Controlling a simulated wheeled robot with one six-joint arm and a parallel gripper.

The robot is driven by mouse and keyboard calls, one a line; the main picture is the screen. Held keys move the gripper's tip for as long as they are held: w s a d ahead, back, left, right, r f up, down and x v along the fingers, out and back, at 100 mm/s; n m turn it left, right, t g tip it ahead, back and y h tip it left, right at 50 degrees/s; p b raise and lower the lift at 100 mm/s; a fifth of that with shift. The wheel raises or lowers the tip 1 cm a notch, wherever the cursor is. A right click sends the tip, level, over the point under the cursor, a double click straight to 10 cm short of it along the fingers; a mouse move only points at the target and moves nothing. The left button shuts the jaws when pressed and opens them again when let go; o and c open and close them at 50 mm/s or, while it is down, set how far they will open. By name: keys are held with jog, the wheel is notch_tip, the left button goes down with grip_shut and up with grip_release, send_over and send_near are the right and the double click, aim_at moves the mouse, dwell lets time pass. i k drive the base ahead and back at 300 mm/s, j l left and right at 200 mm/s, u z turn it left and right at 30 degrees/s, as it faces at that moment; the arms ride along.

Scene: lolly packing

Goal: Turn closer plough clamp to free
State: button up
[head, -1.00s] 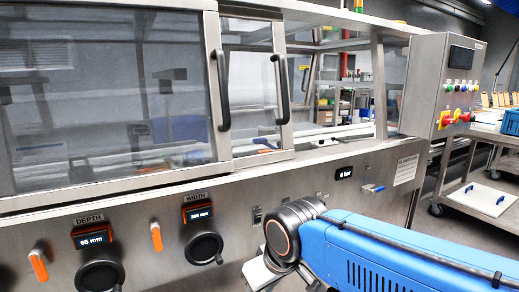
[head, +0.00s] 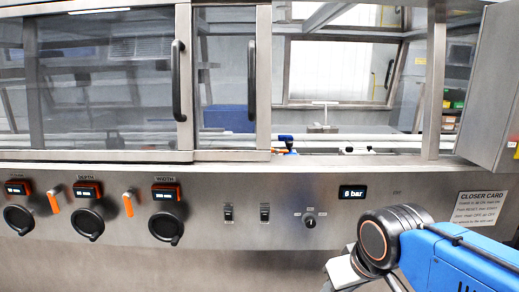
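A steel machine with glass doors fills the view, with a control panel along its front. Two orange levers stand on the panel, a left orange lever (head: 53,200) and a right orange lever (head: 128,203), both tilted a little from upright. They sit between black hand knobs under small displays. No readable label names the plough clamp, so I cannot tell which part it is. A small blue-topped fitting (head: 287,142) shows inside the machine beside the right door. My blue arm reaches in at lower right; my gripper is not in view.
The depth knob (head: 90,220) and width knob (head: 166,226) stick out from the panel. Two black switches, a round selector (head: 310,220) and a pressure display (head: 352,192) reading 6 bar lie further right. A closer card (head: 478,208) is at the right. The machine's opening beside the right door is unglazed.

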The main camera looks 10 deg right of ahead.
aim_at(277, 151)
jog(key=i+l+z, duration=0.1)
jog(key=l, duration=0.2)
jog(key=l+z, duration=0.1)
jog(key=l, duration=0.15)
jog(key=i+l+z, duration=0.4)
jog(key=i+j, duration=0.1)
